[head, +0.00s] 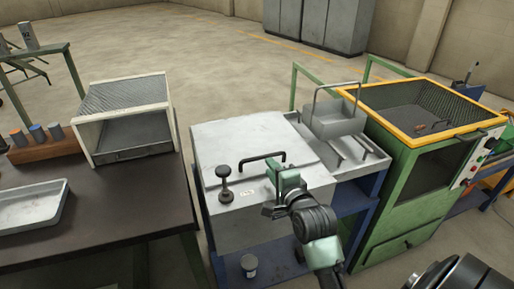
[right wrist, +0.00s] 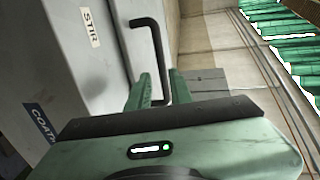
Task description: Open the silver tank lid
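The silver tank (head: 235,165) stands in the middle of the head view, its flat lid (head: 225,142) down. A black bar handle (head: 262,158) lies across the lid. My right gripper (head: 285,178) is at the right end of this handle. In the right wrist view the handle (right wrist: 157,50) runs down between the two green fingers (right wrist: 162,88). The fingers are apart, with a gap showing on the left side of the bar; firm contact is not visible. My left gripper is not in view.
A black knob (head: 224,172) stands on the tank's front top, left of the gripper. A metal basket (head: 337,115) sits on the tray at right, beside the green, yellow-rimmed cabinet (head: 410,190). A dark table (head: 110,205) with a white box stands at left.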

